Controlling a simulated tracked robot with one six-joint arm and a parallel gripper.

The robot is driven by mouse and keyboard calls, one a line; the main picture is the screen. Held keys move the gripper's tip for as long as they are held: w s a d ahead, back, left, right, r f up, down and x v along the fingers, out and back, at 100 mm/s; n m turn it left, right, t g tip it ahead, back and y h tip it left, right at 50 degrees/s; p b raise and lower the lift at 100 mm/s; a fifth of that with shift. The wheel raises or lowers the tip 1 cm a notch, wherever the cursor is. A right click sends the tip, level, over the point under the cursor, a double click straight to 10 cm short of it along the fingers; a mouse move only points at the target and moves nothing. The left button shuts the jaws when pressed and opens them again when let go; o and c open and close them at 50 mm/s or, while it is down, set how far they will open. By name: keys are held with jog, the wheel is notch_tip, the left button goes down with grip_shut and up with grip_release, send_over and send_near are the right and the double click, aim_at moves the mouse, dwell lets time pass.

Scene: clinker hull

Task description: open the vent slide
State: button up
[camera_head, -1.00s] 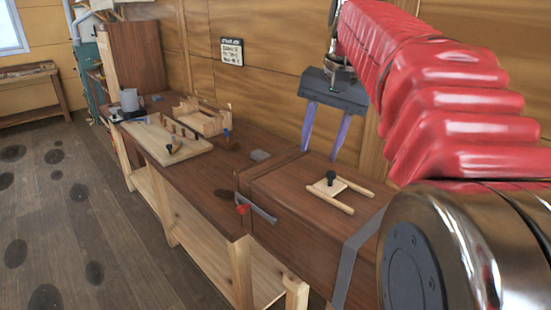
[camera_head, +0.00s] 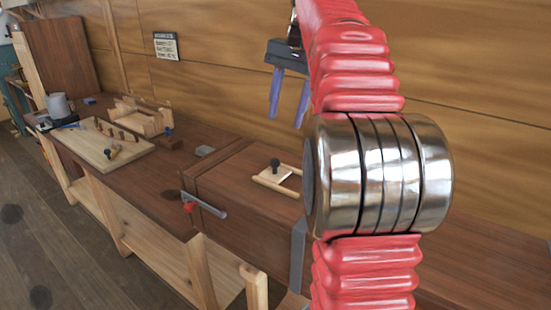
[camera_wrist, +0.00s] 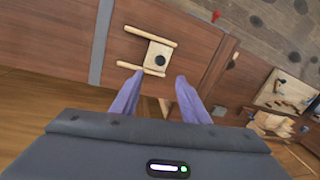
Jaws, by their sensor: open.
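The vent slide (camera_head: 286,176) is a small pale wooden plate with a dark round knob (camera_head: 275,163), set between two light wooden rails on top of a brown wooden box. In the wrist view the plate (camera_wrist: 155,52) sits toward the right ends of the rails, with the knob (camera_wrist: 160,60) on it. No opening shows beside the plate. My gripper (camera_head: 286,121) has two purple fingers, spread apart and empty, pointing down. In the head view it hangs above and beyond the slide, near the wall. In the wrist view the fingertips (camera_wrist: 160,77) lie just below the nearer rail, apart from the knob.
The box has a grey strap (camera_head: 298,255) and a grey lever with a red end (camera_head: 205,204) on its front. A long bench (camera_head: 215,145) to the left carries a pegged board (camera_head: 100,145), a wooden rack (camera_head: 140,118) and a grey cup (camera_head: 59,105). A plank wall stands behind.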

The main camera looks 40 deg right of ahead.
aim_at(276, 160)
jog(key=f, duration=0.4)
jog(key=w+a+f, duration=0.1)
jog(key=f, duration=0.3)
jog(key=w+f, duration=0.1)
jog(key=f, duration=0.4)
jog(key=shift+w+a+f, duration=0.1)
jog(key=shift+a, duration=0.05)
jog(key=shift+c, duration=0.3)
grip_shut()
